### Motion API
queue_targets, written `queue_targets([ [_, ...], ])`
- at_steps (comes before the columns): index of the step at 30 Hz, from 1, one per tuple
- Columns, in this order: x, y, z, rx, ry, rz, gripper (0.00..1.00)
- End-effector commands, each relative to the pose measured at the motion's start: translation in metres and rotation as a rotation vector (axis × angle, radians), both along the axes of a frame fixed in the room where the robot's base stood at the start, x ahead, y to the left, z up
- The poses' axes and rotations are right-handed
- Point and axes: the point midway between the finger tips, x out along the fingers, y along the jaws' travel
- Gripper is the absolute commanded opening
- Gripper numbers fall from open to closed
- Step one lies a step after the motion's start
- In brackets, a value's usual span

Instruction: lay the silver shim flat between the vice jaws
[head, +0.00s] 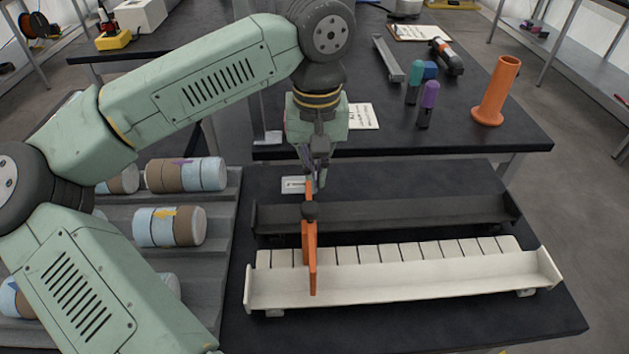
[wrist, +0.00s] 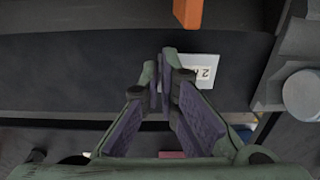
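A long cream rack (head: 400,285) and a dark rack (head: 390,212) lie on the bench. Striped cylinders (head: 170,227) lie on grey shelves at left.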

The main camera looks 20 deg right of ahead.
Motion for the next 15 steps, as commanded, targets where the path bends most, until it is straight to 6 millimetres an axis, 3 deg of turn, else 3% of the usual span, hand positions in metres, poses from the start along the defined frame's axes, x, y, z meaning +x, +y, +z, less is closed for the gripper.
queue_targets([
  [6, -0.001, 0.0, -0.027, -0.001, 0.002, -0.002, 0.0],
  [15, 0.0, 0.0, -0.031, 0.0, 0.0, -0.001, 0.0],
])
